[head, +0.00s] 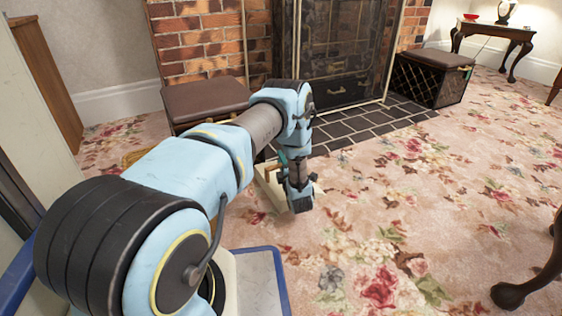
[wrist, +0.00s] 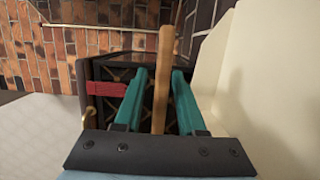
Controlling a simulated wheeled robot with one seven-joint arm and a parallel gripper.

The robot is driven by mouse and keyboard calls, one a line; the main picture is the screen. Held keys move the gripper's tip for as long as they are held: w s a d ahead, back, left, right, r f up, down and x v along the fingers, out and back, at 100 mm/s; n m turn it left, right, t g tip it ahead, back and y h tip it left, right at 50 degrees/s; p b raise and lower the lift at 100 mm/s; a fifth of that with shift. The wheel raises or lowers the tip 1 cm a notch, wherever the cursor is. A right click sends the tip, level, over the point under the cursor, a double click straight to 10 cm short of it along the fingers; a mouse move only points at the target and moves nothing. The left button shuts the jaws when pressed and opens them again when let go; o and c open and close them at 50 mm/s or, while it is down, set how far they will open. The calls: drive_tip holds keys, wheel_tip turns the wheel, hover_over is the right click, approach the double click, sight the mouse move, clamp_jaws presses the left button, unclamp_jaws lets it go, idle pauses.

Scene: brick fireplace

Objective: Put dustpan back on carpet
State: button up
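The cream dustpan (head: 272,193) is on the floral carpet (head: 385,215), partly hidden behind my arm in the head view. In the wrist view, a large cream surface that looks like the dustpan (wrist: 270,75) fills the right side. A wooden handle (wrist: 162,85) stands between the two teal fingers of my gripper (wrist: 160,75). A gap shows on each side of the handle, so the fingers are open around it. In the head view, my gripper (head: 282,160) is low beside the dustpan, and the fingertips are mostly hidden by the wrist.
A brown-topped stool (head: 205,98) stands behind my arm, before the brick fireplace (head: 198,40). Dark hearth tiles (head: 370,125) lie in front of the fire screen. A lattice box (head: 432,82) and a side table (head: 490,30) are at back right. The carpet at right is mostly clear.

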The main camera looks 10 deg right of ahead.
drive_tip(key=shift+o, duration=0.2)
drive_tip(key=s+d+p, duration=0.1)
drive_tip(key=s+p, duration=0.5)
drive_tip(key=s, duration=0.6)
drive_tip(key=w+d+r+m+g+h, duration=0.15)
drive_tip(key=w+r+m+g, duration=0.3)
drive_tip(key=w+r, duration=0.5)
drive_tip(key=s+a+r+m+g+h, duration=0.1)
drive_tip(key=s+a+r+m+g, duration=0.25)
drive_tip(key=r, duration=0.35)
drive_tip(key=s+a+r+m+g+h, duration=0.1)
drive_tip(key=s+a+r+m+g, duration=0.1)
drive_tip(key=a+r+m, duration=0.35)
drive_tip(key=s+a+r+m+g, duration=0.2)
drive_tip(key=s+a+r, duration=0.1)
drive_tip(key=s, duration=0.5)
drive_tip(key=s+a+r+m+g+y, duration=0.1)
drive_tip(key=s+a+r+m+g, duration=0.1)
drive_tip(key=s+a+r, duration=0.2)
drive_tip(key=s+a+r+m+g, duration=0.2)
drive_tip(key=s+a, duration=0.5)
drive_tip(key=s, duration=0.5)
wheel_tip(320, 180, up, 2)
drive_tip(key=shift+s+r+m, duration=0.25)
drive_tip(key=shift+m, duration=0.2)
